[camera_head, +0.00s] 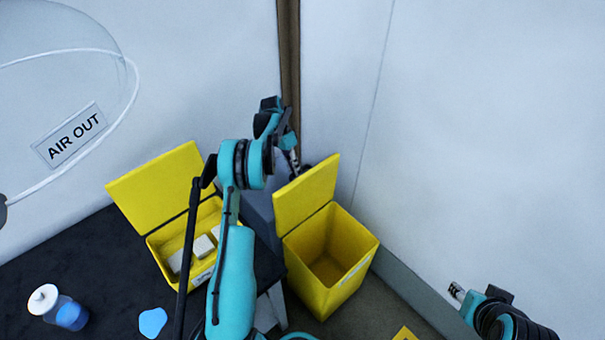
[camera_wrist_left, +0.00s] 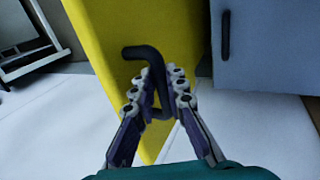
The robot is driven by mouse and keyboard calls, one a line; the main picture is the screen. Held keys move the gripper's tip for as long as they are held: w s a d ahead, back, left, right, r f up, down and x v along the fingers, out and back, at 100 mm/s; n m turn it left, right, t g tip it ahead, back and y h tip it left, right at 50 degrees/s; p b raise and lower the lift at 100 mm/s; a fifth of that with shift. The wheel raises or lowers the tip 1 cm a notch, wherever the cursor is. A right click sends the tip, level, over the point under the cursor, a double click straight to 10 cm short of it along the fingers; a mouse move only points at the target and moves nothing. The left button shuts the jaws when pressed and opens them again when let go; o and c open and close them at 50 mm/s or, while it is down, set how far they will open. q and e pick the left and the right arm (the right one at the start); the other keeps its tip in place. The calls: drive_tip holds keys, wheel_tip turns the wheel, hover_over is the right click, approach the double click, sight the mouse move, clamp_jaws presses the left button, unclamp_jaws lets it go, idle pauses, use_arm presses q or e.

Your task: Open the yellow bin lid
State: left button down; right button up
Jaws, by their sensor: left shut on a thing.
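The yellow bin (camera_head: 329,262) stands on the floor beside the dark table, and its inside looks empty. Its lid (camera_head: 306,193) is raised and stands tilted up at the bin's back left side. My left gripper (camera_head: 295,162) is behind the lid, partly hidden by my own arm. In the left wrist view the left gripper (camera_wrist_left: 163,82) is shut on a black bent handle (camera_wrist_left: 143,53) on the yellow lid (camera_wrist_left: 110,45). My right gripper (camera_head: 457,291) is at the lower right, apart from the bin; its finger gap is too small to read.
A yellow box (camera_head: 156,247) with an open lid and white blocks inside sits on the dark table (camera_head: 70,265). A bottle with a white cap (camera_head: 58,307) and a blue patch (camera_head: 152,322) are near the front. A white wall (camera_head: 480,150) rises behind the bin.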

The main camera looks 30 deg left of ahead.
use_arm(q)
drive_tip(key=shift+w+a+f+h+b, duration=0.15)
drive_tip(key=shift+w+a+f+h, duration=0.1)
drive_tip(key=shift+a, duration=0.25)
drive_tip(key=shift+w+a+f+h+b, duration=0.1)
drive_tip(key=shift+w+a+f+h, duration=0.1)
drive_tip(key=shift+a, duration=0.35)
drive_tip(key=shift+w+a+f+h+b, duration=0.15)
drive_tip(key=shift+a+f+h, duration=0.1)
drive_tip(key=shift+a, duration=0.25)
drive_tip(key=c, duration=1.5)
unclamp_jaws()
drive_tip(key=shift+w, duration=0.15)
drive_tip(key=shift+c, duration=0.2)
drive_tip(key=shift+r, duration=0.1)
wheel_tip(320, 180, up, 10)
